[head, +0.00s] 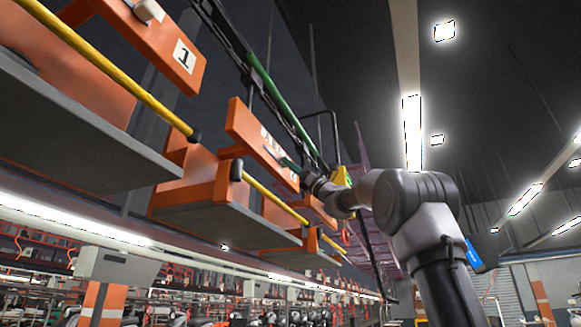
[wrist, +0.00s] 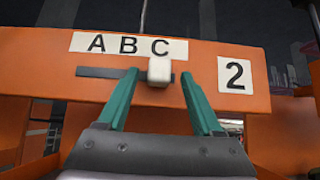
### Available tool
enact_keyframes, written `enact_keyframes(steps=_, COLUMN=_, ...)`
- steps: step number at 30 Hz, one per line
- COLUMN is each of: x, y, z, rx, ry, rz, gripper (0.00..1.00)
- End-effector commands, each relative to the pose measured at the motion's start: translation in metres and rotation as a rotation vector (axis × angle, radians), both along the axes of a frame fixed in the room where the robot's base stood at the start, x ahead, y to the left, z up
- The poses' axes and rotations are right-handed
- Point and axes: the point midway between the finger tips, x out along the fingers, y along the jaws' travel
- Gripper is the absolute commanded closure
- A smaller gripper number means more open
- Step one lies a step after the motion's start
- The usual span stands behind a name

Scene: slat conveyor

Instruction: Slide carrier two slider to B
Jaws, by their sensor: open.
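Carrier two is an orange panel (wrist: 215,60) with a white ABC label (wrist: 100,43) and a number 2 plate (wrist: 235,75). It also shows in the head view (head: 245,127), partly behind my gripper. A dark horizontal slot (wrist: 100,72) runs under the letters. The slider's pale, block-shaped knob (wrist: 159,71) sits at the slot's right part, under C. My gripper (wrist: 160,80) is open, with one teal finger on each side of the knob. A gap shows between the knob and each finger. In the head view my gripper (head: 290,164) is at the panel, and the knob cannot be made out.
Carrier one, with its number 1 plate (head: 184,55) and a pale knob (head: 149,11), hangs at upper left. Yellow bars (head: 110,70) and grey carrier platforms (head: 70,130) line the left side. More orange carriers extend beyond. Open space lies to the right.

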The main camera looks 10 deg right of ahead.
Motion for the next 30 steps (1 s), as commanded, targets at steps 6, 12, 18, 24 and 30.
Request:
enact_keyframes(steps=6, x=0.0032, y=0.0045, z=0.0051, rx=0.000, ry=0.001, rz=-0.001, gripper=0.32)
enact_keyframes(steps=12, x=0.0030, y=0.0043, z=0.0049, rx=0.000, ry=0.001, rz=-0.001, gripper=0.44)
enact_keyframes(steps=18, x=0.0030, y=0.0042, z=0.0049, rx=0.000, ry=0.001, rz=-0.001, gripper=1.00)
enact_keyframes(steps=24, x=0.0030, y=0.0041, z=0.0048, rx=0.000, ry=0.001, rz=-0.001, gripper=1.00)
enact_keyframes(steps=30, x=0.0029, y=0.0041, z=0.0047, rx=0.000, ry=0.001, rz=-0.001, gripper=1.00)
